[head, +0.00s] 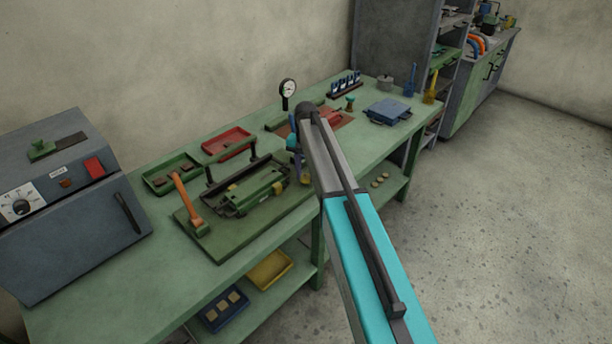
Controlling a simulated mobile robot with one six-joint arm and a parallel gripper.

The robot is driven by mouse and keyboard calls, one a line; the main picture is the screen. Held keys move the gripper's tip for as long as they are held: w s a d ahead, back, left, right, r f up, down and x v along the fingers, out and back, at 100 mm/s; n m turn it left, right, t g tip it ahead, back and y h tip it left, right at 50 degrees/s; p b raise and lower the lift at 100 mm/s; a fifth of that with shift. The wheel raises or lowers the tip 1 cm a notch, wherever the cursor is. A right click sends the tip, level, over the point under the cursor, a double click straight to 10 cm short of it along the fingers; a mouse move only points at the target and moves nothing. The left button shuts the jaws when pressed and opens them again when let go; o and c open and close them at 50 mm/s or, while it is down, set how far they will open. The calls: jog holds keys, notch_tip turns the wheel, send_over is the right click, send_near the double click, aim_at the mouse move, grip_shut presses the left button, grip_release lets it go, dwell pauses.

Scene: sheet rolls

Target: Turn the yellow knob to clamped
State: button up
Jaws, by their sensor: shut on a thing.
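The green sheet-roll device (250,190) stands on a dark green base on the workbench, with a black bar over its back and an orange-handled lever (185,192) at its left end. The yellow knob (306,179) shows as a small yellow patch at the device's right end, partly hidden by my arm. My gripper (298,168) points down there, small and mostly hidden behind my arm. It is shut on the yellow knob. The knob's angle and any clamped marking are too small to read.
A grey control box (65,205) with a dial stands left. Red (227,143) and green trays (170,174) lie behind the device. A dial gauge (288,90) and a blue case (388,111) are farther right. The floor to the right is clear.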

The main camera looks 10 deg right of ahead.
aim_at(306, 176)
jog(key=m, duration=0.4)
jog(key=shift+w+b, duration=0.1)
jog(key=shift+b, duration=0.3)
jog(key=o, duration=1)
jog(key=shift+o, duration=0.2)
jog(key=shift+r, duration=0.2)
notch_tip(306, 176, up, 14)
jog(key=b, duration=0.3)
jog(key=shift+f, duration=0.25)
